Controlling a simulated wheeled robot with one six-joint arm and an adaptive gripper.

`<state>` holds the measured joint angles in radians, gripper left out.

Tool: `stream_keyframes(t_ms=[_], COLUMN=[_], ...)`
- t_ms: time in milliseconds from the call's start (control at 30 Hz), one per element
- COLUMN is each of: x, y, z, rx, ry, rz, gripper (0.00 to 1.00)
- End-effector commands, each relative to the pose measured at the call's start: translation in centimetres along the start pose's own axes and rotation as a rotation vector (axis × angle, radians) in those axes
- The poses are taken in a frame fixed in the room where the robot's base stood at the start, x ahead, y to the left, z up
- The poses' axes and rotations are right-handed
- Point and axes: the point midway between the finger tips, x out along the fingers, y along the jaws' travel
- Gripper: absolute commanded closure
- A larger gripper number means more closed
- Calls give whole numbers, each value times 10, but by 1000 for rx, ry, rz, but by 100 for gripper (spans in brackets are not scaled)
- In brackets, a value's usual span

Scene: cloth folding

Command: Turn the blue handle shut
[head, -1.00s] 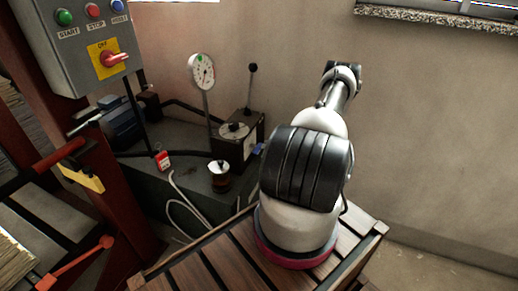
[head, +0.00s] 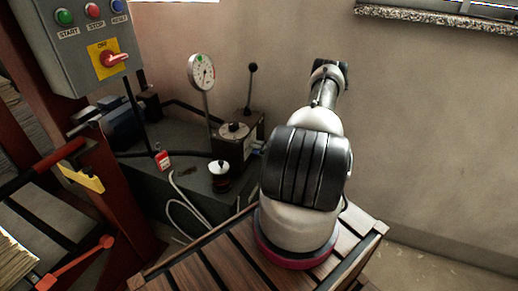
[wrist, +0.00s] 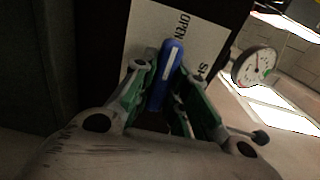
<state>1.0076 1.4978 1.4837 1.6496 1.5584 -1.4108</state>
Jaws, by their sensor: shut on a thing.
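The blue handle (wrist: 168,72) stands between my fingers in the wrist view. It has a pale stripe along its face and lies in front of a pale plate (wrist: 150,22) reading "OPEN" and "SH", the rest of that word hidden. The handle's rounded tip lies near the word "OPEN". My gripper (wrist: 166,77) is shut on the handle, with one green-and-grey finger on each side. In the head view the gripper is mostly hidden by my own arm, near the right side of the black box (head: 228,149).
A dial gauge (head: 202,73) on a post and a black-knobbed lever (head: 252,85) rise by the box. A grey control box (head: 75,45) with buttons hangs at the upper left. An orange-red handle (head: 75,262) is at the lower left.

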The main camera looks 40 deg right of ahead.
Motion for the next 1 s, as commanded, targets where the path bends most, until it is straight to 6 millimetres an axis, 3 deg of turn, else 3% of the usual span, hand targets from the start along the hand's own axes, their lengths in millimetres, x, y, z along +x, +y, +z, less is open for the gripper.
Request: stream_keyframes(t_ms=[367,1000], x=[0,0], y=[0,1], z=[0,0], rx=[111,687], ry=[-1,0], rz=[1,2], gripper=[100,100])
